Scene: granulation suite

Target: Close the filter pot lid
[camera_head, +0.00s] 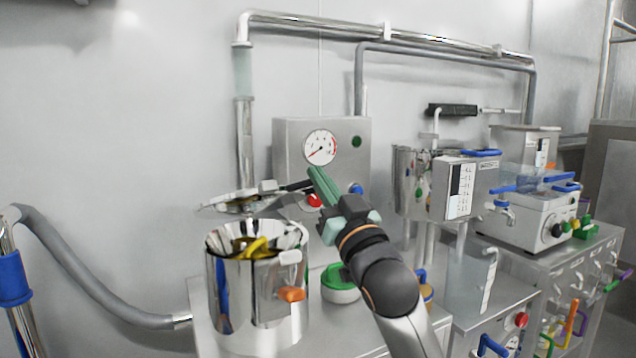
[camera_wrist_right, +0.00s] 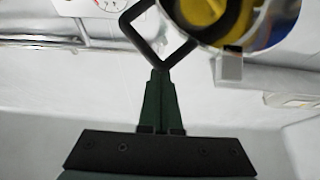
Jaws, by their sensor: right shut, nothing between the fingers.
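The filter pot (camera_head: 232,290), a shiny steel cylinder, stands on the bench at left with its mouth uncovered and something yellow inside. Its lid (camera_head: 222,207) is raised above the pot, seen nearly edge-on, hinged on the side hidden from me. A dark handle (camera_head: 292,186) reaches right from the lid towards my right gripper (camera_head: 318,178). The right gripper's green fingers are shut with nothing between them. In the wrist view, the fingertips (camera_wrist_right: 160,75) are at the corner of the dark loop handle (camera_wrist_right: 136,35); I cannot tell whether they touch. My left gripper is out of view.
A gauge box (camera_head: 285,137) stands behind the lid. A green-topped container (camera_head: 340,294) sits right of the pot, near my right arm. An orange-handled latch (camera_head: 291,294) juts from the pot's side. More equipment (camera_head: 535,218) fills the right.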

